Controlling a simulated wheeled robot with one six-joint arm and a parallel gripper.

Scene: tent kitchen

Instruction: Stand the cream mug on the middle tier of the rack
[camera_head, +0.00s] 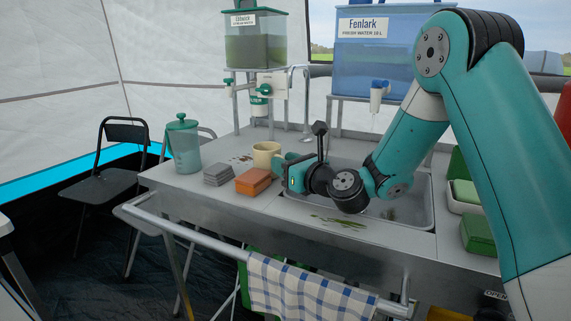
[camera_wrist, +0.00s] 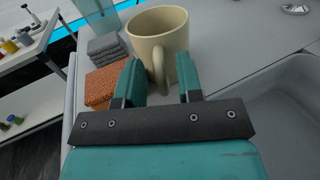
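The cream mug (camera_head: 264,153) stands upright on the metal counter. In the wrist view the mug (camera_wrist: 158,28) has its handle facing my gripper. My gripper (camera_wrist: 160,75) is open, with its two teal fingers on either side of the handle. A gap shows between the handle and the fingers, and I cannot tell whether either touches it. In the head view my gripper (camera_head: 284,164) is just right of the mug. A white shelf unit (camera_wrist: 42,62) with bottles on it shows at the left of the wrist view; I cannot tell whether it is the rack.
An orange block (camera_head: 253,181), a stack of grey cloths (camera_head: 218,173) and a lidded teal jug (camera_head: 184,146) stand left of the mug. The sink (camera_head: 412,207) is to the right. Water tanks (camera_head: 256,48) stand behind. A checked towel (camera_head: 300,288) hangs on the front rail.

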